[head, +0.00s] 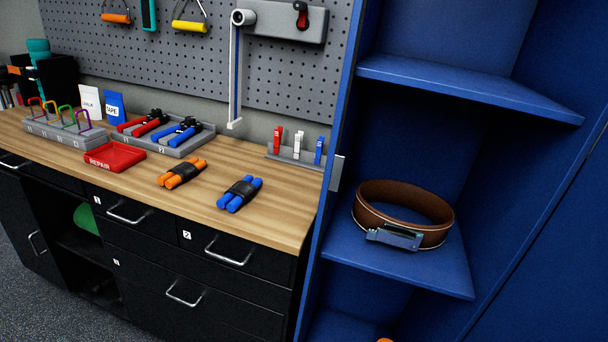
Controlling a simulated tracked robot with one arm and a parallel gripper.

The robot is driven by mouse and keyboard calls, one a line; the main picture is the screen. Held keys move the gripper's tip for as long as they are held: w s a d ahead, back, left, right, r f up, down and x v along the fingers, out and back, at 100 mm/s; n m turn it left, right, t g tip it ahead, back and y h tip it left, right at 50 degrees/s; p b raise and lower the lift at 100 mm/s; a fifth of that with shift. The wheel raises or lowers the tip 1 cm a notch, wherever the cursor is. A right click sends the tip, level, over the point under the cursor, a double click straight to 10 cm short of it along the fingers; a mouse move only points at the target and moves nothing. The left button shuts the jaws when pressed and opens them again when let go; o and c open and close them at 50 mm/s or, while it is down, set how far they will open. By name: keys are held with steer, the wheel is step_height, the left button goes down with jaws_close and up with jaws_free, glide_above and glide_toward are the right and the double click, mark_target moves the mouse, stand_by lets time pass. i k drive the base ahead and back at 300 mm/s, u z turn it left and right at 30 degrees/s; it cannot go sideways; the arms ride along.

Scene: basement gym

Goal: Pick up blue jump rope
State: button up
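A jump rope with blue handles (240,194) lies bundled on the wooden worktop (272,225), near its front right part. A black cord is wrapped around the middle of its two handles. A similar bundle with orange handles (182,173) lies to its left, with a gap between them. My gripper is not in view, so its distance from the rope cannot be told.
A red tray marked REPAIR (114,157) and a grey tray (193,144) with red-handled and blue-handled tools stand behind. A small rack (292,156) holds clips at the back right. A blue cabinet (335,130) with a brown belt (404,212) rises right of the worktop. Black drawers (236,253) lie below.

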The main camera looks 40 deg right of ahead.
mark_target(241, 192)
steer(key=z, duration=0.45)
steer(key=i, duration=1.2)
steer(key=z, duration=0.5)
